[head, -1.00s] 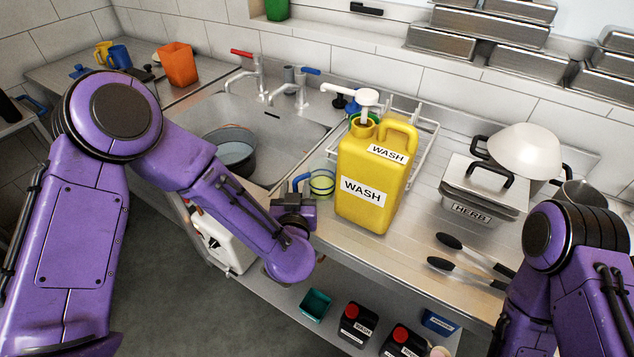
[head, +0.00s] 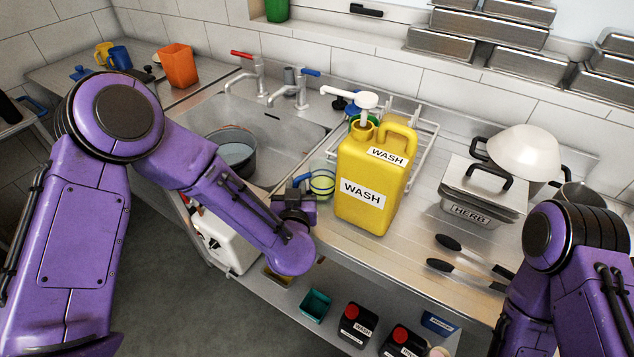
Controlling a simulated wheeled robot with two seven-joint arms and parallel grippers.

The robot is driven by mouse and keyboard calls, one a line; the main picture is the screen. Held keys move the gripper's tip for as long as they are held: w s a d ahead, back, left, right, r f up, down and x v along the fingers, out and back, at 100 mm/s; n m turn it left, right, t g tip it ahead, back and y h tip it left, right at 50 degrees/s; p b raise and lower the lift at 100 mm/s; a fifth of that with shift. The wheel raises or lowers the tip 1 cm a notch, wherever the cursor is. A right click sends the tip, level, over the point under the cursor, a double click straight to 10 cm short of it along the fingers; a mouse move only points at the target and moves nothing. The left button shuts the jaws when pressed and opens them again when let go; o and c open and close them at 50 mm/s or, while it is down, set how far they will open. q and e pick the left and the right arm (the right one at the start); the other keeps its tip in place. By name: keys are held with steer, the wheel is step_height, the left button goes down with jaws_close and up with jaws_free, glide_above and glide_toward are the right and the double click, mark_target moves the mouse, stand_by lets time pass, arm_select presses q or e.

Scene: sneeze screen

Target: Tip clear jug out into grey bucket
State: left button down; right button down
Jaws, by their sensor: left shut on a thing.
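The clear jug (head: 321,182) stands roughly upright beside the yellow wash container, with yellow-green showing in it and a blue handle on its left. My left gripper (head: 301,193) is shut on the jug's handle; its fingertips are partly hidden by my wrist. I cannot tell whether the jug's base touches the counter. The grey bucket (head: 243,172) sits in the sink to the left, with bluish-grey liquid in it, partly covered by my left forearm. My right arm shows at the right edge, but its gripper is out of view.
The yellow wash container (head: 361,213) with a white pump stands close right of the jug. A wire rack (head: 430,150) is behind it. Taps (head: 290,92) rise at the sink's back. The herb pan (head: 484,200) and black-handled utensils (head: 470,250) lie farther right.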

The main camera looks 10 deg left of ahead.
arm_select(q)
steer(key=shift+r+p, duration=1.85)
steer(key=shift+r, duration=0.4)
